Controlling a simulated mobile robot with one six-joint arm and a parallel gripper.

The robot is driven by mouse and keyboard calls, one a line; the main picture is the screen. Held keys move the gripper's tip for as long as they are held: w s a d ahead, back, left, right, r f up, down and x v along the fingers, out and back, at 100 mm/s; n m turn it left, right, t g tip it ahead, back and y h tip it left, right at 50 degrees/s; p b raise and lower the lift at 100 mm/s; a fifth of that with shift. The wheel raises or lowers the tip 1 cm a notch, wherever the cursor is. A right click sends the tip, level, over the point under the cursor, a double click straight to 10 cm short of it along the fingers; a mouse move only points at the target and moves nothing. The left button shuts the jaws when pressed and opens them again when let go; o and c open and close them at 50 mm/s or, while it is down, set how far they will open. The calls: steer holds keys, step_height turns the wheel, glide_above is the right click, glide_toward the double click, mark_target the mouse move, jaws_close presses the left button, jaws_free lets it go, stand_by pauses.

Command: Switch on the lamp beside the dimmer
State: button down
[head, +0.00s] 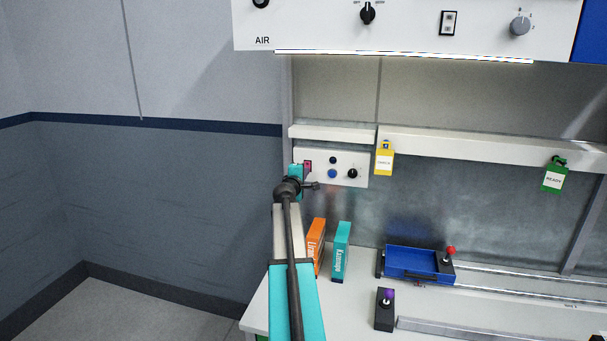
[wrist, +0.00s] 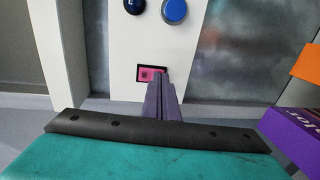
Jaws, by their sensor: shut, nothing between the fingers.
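A white control panel (head: 341,182) is on the back wall. In the wrist view, the pink switch (wrist: 151,73) lies just beyond the tips of my gripper (wrist: 163,80). My gripper is shut and empty, its fingers covering the switch's lower right part. I cannot tell whether they touch it. In the head view, my arm hides most of the gripper. I cannot tell which knob is the dimmer.
An upper panel (head: 300,30) has a black knob, a rocker switch (head: 448,23) and a grey knob (head: 519,25). A light strip (head: 405,56) glows beneath it. Orange (head: 316,243) and teal (head: 341,252) boxes stand below the control panel. A blue tray (head: 415,264) is to the right.

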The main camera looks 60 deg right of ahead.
steer(key=b, duration=0.3)
steer(key=shift+d+f, duration=0.15)
steer(key=shift+f, duration=0.05)
stand_by(0.3)
steer(key=shift+r, duration=0.15)
stand_by(0.3)
steer(key=s+a+f+b, duration=0.1)
steer(key=s+a+b, duration=0.1)
steer(key=a, duration=0.4)
steer(key=s+a+b, duration=0.2)
steer(key=a+b, duration=0.1)
steer(key=a, duration=0.4)
steer(key=shift+a+f, duration=0.15)
steer(key=shift+f, duration=0.25)
stand_by(0.5)
